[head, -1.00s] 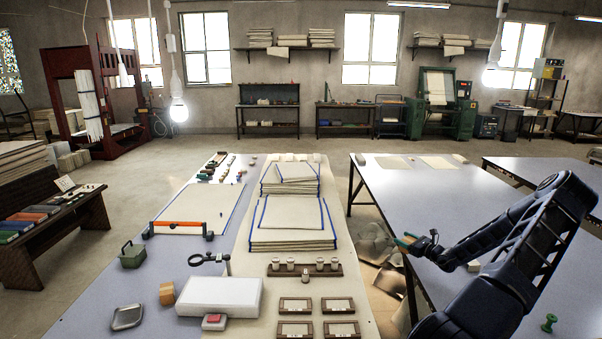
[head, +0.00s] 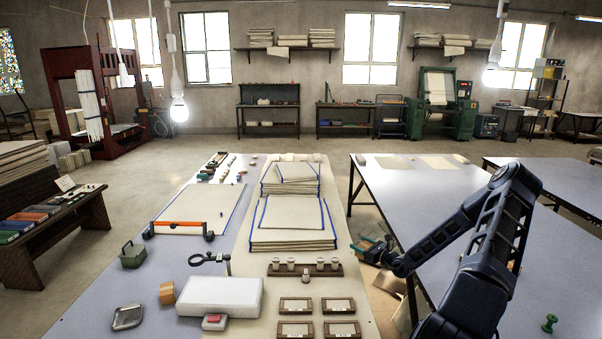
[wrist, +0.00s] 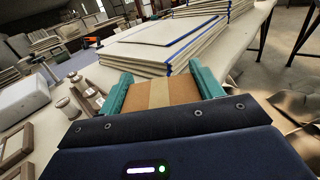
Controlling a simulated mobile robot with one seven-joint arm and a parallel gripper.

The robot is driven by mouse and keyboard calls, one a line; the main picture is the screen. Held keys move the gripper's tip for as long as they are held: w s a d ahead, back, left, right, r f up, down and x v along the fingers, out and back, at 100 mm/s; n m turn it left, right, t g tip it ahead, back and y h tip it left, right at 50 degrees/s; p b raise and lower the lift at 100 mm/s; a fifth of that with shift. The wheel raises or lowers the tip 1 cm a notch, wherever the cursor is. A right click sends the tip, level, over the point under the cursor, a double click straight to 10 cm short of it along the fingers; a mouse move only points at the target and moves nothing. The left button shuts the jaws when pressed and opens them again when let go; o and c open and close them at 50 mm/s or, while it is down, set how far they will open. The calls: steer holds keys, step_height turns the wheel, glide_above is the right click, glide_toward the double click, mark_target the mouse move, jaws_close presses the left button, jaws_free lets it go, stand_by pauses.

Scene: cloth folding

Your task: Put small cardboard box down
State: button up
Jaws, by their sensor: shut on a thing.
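The small cardboard box (wrist: 158,92) is brown with a paler tape strip down its middle. In the wrist view it sits between the two teal fingers of my gripper (wrist: 160,88), which are shut on it. In the head view my gripper (head: 368,246) is above the gap between the cream-topped table (head: 355,300) and the grey-blue table on the right (head: 440,200). In the wrist view the stack of cream boards with blue edges (wrist: 165,45) lies just beyond the box.
Crumpled brown sheets (wrist: 300,108) lie on the floor in the gap.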

steer(key=shift+f+m+t+h, duration=0.15)
steer(key=shift+m+t+h, duration=0.65)
steer(key=shift+h, duration=0.1)
steer(key=shift+s+d+f+m+t+h, duration=0.15)
steer(key=shift+f+m+t+h, duration=0.1)
steer(key=shift+m+t+h, duration=0.45)
steer(key=s+d+r+m+t+h, duration=0.1)
steer(key=d+r+m+h, duration=0.15)
steer(key=d, duration=1.75)
steer(key=s+d+r+m+t+h, duration=0.1)
steer(key=d+r+h, duration=0.3)
steer(key=d, duration=1.6)
steer(key=s+d+r+m+h, duration=0.1)
steer(key=s+d+r+h, duration=0.1)
steer(key=s+d, duration=0.5)
steer(key=s+d+r+m+h, duration=0.1)
steer(key=s+d+r, duration=0.2)
steer(key=s+d, duration=0.4)
steer(key=s+d+r+m+h, duration=0.2)
steer(key=s+d, duration=0.5)
steer(key=d, duration=1.2)
steer(key=shift+s+r+h, duration=0.3)
steer(key=shift+r+h, duration=0.05)
steer(key=shift+r, duration=0.1)
